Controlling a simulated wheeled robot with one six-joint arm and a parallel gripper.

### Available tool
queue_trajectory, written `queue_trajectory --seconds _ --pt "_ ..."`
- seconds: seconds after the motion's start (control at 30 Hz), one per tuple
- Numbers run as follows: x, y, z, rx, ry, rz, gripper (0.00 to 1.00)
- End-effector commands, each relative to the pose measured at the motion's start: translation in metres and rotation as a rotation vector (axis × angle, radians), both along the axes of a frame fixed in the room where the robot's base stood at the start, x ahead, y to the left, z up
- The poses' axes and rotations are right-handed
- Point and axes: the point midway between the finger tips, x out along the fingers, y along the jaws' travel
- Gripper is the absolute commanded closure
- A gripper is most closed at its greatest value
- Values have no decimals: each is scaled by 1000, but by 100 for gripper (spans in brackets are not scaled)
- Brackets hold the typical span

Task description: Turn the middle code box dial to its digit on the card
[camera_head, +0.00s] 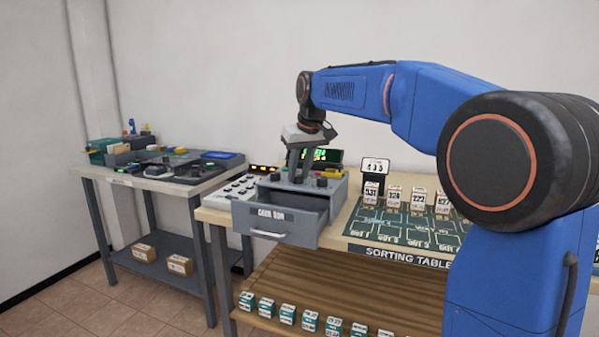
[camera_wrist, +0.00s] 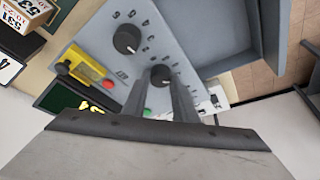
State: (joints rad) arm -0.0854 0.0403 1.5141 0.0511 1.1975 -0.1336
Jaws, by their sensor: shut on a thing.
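The code box (camera_head: 338,190) is a grey box on the table, with a front drawer (camera_head: 275,224) standing open. My gripper (camera_head: 298,178) points down over its top. In the wrist view my gripper (camera_wrist: 161,82) has one finger on each side of a black dial (camera_wrist: 160,75), which appears to be the middle one, and is shut on it. Another black dial (camera_wrist: 127,38) stands beside it, with digits around it; the remaining dial is partly hidden. The small white card (camera_head: 374,167) stands to the right of the box; its digits are too small to read surely.
A dark display (camera_head: 335,156) with lit characters is behind the box. A yellow part (camera_wrist: 85,68) and red button (camera_wrist: 108,84) sit near the dials. A white button panel (camera_head: 240,188) lies left. Numbered parcels (camera_head: 418,199) stand on the green sorting mat (camera_head: 400,231).

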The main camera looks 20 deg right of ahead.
Motion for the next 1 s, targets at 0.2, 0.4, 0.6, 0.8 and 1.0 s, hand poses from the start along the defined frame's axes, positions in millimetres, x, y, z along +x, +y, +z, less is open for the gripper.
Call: queue_trajectory --seconds 0.2,0.4,0.6,0.8,1.0 --pt "0 1 1 0 -2 -93 97" --pt "0 1 1 1 -1 -134 97" --pt "0 1 1 0 -1 -141 97" --pt "0 1 0 0 -1 -141 97" --pt "0 1 0 0 -1 -141 56"
